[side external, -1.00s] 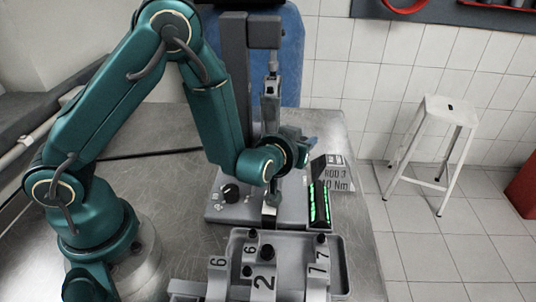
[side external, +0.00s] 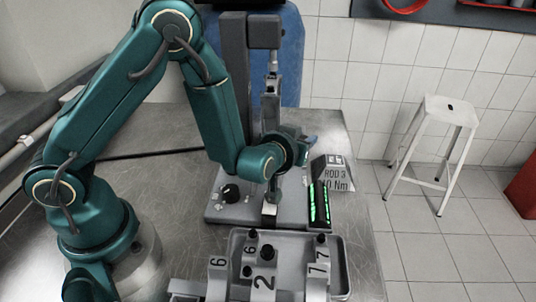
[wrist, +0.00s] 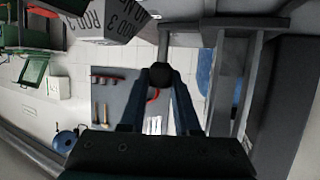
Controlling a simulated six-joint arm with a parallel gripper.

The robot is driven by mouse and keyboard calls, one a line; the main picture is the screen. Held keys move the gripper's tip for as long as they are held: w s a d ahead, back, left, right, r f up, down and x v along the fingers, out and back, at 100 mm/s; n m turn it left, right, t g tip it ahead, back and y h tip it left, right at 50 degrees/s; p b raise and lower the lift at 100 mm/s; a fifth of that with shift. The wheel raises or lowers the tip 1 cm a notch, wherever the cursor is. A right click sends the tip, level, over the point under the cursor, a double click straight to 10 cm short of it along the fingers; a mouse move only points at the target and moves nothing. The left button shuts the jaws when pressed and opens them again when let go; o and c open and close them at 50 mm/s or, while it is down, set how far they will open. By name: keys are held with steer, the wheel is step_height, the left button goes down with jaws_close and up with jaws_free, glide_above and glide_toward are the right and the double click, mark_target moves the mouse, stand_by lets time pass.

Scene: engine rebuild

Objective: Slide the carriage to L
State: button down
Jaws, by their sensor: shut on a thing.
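My gripper (side external: 303,146) is beside the upright grey test stand (side external: 235,80), pointing right and away in the side view. In the wrist view its dark blue fingers (wrist: 158,98) are closed around a round black knob (wrist: 160,75). In the side view my wrist and fingers hide the knob. I cannot make out the carriage's full outline; a grey post (side external: 273,190) with a pale foot stands below my wrist on the stand's base (side external: 240,208). No L mark is legible.
A display with green bars (side external: 318,205) and a ROD 3 sign (side external: 335,175) stand to the right. A grey numbered tray (side external: 335,258) is in front. A black dial (side external: 230,193) is left of the post. A white stool (side external: 440,115) stands off the bench.

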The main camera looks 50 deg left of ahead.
steer(key=shift+w+a, duration=2.3)
steer(key=shift+w, duration=0.05)
steer(key=c, duration=0.6)
jaws_free()
steer(key=shift+v, duration=2.55)
